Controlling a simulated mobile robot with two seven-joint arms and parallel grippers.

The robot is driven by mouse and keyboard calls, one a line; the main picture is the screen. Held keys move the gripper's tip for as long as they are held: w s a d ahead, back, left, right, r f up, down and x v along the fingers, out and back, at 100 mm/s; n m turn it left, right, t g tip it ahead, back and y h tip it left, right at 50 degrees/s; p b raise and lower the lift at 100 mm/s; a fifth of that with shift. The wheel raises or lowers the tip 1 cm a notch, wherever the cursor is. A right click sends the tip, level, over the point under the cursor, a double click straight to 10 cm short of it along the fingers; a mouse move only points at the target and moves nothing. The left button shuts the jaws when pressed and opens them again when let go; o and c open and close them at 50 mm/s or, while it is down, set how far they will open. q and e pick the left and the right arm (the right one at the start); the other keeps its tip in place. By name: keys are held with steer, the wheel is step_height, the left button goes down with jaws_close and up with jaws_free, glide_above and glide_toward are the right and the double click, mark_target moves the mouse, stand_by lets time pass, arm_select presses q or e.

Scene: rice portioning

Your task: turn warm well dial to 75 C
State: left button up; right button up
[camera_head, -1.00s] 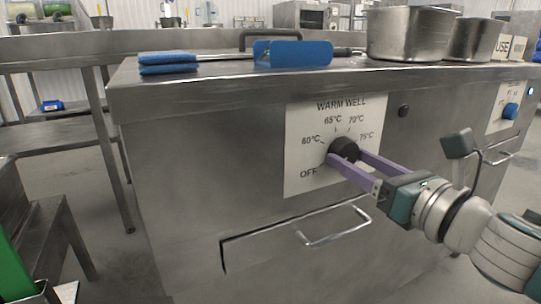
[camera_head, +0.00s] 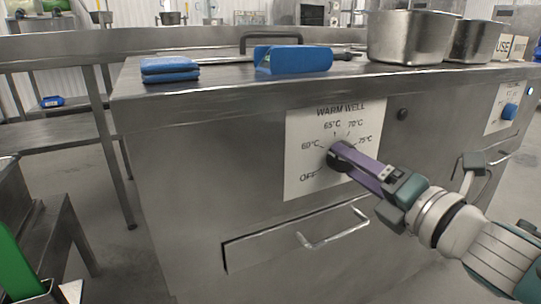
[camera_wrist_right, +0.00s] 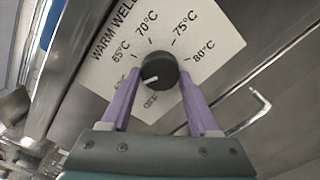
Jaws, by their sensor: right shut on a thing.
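The black warm well dial (camera_head: 337,161) sits on a white plate (camera_head: 298,150) marked OFF, 60, 65, 70 and 75 °C on the steel counter front. My right gripper (camera_head: 342,157) reaches in from the right and is shut on the dial. In the right wrist view, its two purple fingers (camera_wrist_right: 155,85) flank the dial (camera_wrist_right: 162,66), one on each side. A white mark on the dial points left and slightly down in that view, towards the left finger. The fingers hide part of the lettering. My left gripper is not in view.
A drawer handle (camera_head: 335,230) juts out below the dial. Blue folded cloths (camera_head: 169,69), a blue holder (camera_head: 293,59) and metal pans (camera_head: 412,37) stand on the counter. A second panel with a blue knob (camera_head: 509,111) is at the right.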

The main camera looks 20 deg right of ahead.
steer(key=m+p, duration=0.2)
steer(key=m, duration=0.5)
steer(key=shift+r, duration=0.1)
steer(key=m+p, duration=0.1)
steer(key=m, duration=0.3)
steer(key=shift+d+r+m+p, duration=0.1)
steer(key=shift+m+p, duration=0.6)
steer(key=shift+m, duration=3.45)
steer(key=shift+d+m+p, duration=0.1)
steer(key=shift+m+p, duration=0.6)
steer(key=shift+m, duration=3.75)
steer(key=o, duration=1.4)
steer(key=shift+c, duration=0.2)
